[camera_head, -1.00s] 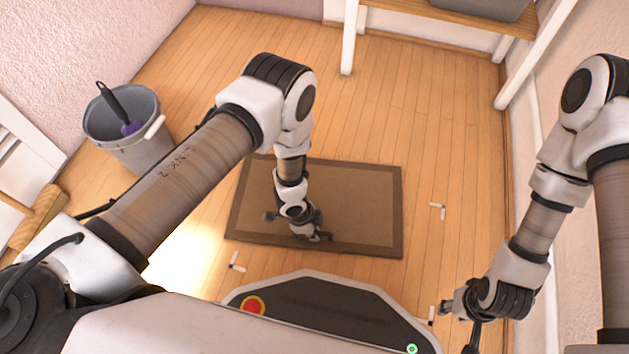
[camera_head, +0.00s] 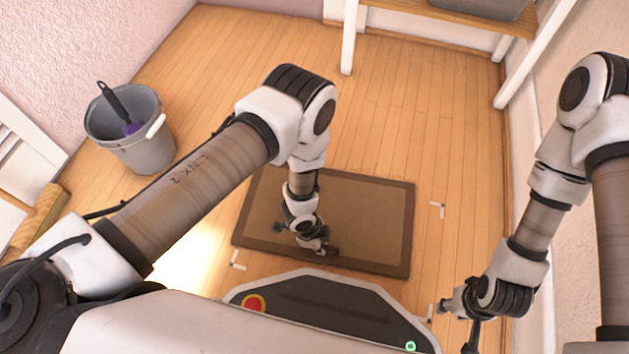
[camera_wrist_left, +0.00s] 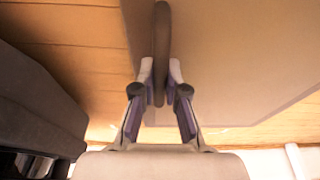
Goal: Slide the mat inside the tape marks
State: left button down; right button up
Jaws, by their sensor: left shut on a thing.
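The brown mat (camera_head: 365,215) with a darker border lies flat on the wooden floor. White corner tape marks show on the floor right of the mat (camera_head: 437,210), by its near left corner (camera_head: 237,260) and further near right (camera_head: 430,313). The mat's right edge is left of the right-hand marks. My left gripper (camera_head: 325,248) is low over the mat's near part.
A grey bucket (camera_head: 145,150) with a purple-headed tool stands at the left. A white-legged wooden table (camera_head: 400,8) is at the back, and a wall runs along the right. My base covers the near floor. Floor behind the mat is clear.

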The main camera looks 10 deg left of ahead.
pick_arm(q)
jog(key=shift+s+d, duration=0.75)
jog(key=shift+s, duration=0.1)
jog(key=shift+s+d+r+p, duration=0.15)
jog(key=shift+r+p, duration=0.05)
jog(key=shift+p, duration=0.45)
jog(key=shift+m, duration=0.4)
jog(key=s+d+p, duration=0.2)
jog(key=s+p, duration=0.1)
jog(key=p, duration=0.3)
jog(key=shift+d+p, duration=0.3)
jog(key=shift+d, duration=0.1)
jog(key=shift+s+d+f+p, duration=0.15)
jog(key=shift+s+d+p, duration=0.05)
jog(key=shift+p, duration=0.2)
jog(key=shift+f, duration=0.1)
jog(key=c, duration=1.1)
grip_release()
jog(key=shift+c, duration=0.2)
